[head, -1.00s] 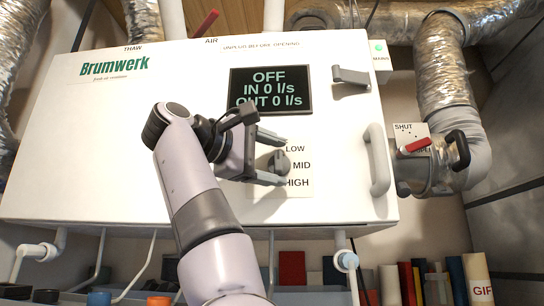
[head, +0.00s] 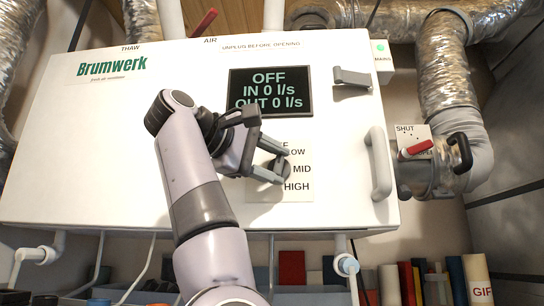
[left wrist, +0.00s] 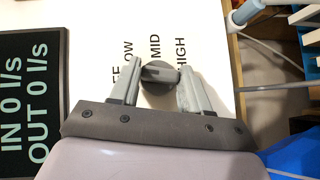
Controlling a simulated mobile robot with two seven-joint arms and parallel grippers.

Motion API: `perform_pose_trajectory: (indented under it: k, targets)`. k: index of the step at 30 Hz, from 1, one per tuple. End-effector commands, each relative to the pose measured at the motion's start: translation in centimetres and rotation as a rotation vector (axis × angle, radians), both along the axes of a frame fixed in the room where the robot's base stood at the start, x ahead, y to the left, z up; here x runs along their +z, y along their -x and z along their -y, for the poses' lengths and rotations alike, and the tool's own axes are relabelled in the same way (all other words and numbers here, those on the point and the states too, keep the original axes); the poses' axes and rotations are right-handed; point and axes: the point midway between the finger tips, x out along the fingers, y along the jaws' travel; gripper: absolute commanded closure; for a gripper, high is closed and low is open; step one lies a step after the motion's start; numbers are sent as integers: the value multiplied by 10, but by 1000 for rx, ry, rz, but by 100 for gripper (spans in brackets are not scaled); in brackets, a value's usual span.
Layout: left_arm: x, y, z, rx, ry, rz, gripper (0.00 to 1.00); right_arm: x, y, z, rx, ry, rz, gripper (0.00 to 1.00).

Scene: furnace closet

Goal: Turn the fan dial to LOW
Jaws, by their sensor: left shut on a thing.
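The fan dial (head: 279,168) is a round grey knob on the front of the white Brumwerk unit (head: 120,150). Labels LOW, MID and HIGH show beside it, with a partly hidden label above LOW. My left gripper (head: 284,165) is shut on the dial, one finger on each side of it. In the left wrist view the dial (left wrist: 160,77) sits between the two fingers, its raised bar pointing across them. Which label it points to is hard to tell. The display (head: 270,91) reads OFF, IN 0 l/s, OUT 0 l/s. My right gripper is out of view.
A white handle (head: 378,163) stands out at the panel's right edge, with a grey latch (head: 351,78) above it. Books (head: 420,282) and pipes lie below the unit.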

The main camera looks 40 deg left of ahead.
Motion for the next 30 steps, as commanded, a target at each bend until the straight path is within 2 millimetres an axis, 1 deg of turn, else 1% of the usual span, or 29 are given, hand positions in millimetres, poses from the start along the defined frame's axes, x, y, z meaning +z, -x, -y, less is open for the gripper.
perform_pose_trajectory:
  k: [1,3,12,21,30]
  targets:
    - [4,-1,-1,2,-35,-23,84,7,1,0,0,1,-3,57]
    - [5,-1,-1,3,-85,-56,84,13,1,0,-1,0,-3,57]
    - [6,-1,1,2,-296,-185,84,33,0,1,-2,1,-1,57]
    - [5,-1,2,1,-440,-271,84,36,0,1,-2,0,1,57]
    - [5,-2,2,0,-493,-303,84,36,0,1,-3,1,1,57]
